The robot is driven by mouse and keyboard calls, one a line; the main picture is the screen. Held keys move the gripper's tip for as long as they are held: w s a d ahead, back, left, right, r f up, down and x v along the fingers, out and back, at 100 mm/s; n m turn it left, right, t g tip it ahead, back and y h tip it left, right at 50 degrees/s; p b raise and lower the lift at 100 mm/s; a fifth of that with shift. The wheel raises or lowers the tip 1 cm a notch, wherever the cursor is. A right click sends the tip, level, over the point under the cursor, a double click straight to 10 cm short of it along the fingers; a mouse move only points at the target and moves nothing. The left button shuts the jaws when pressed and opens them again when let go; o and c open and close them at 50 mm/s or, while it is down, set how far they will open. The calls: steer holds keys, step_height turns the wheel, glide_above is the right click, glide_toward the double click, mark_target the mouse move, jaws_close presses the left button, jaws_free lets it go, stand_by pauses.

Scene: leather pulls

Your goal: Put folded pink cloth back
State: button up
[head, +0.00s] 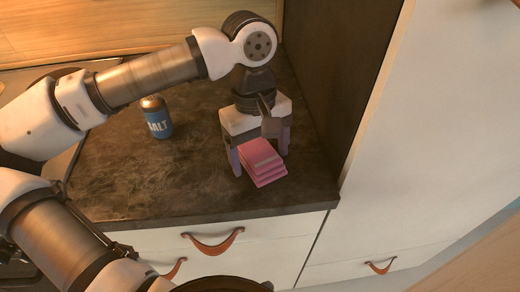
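The folded pink cloth (264,168) is a small layered stack with a paler band across its top. It lies on the dark countertop near the front right corner. My gripper (260,157) points down over the cloth, its two fingers spread wide. One finger is at the cloth's left side and the other at its right rear. I cannot tell whether the fingers touch it. The rear of the cloth is hidden under my gripper.
A blue salt shaker (157,117) stands on the countertop (150,185) to the left. A dark side panel (335,75) and a tall white cabinet (430,130) bound the right. White drawers with leather pulls (213,243) are below. The counter between shaker and cloth is clear.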

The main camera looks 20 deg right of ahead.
mark_target(255, 146)
step_height(255, 146, up, 12)
steer(key=w, duration=0.1)
steer(key=shift+w, duration=0.4)
steer(key=shift+a+r, duration=0.1)
steer(key=shift+a, duration=0.05)
stand_by(1.5)
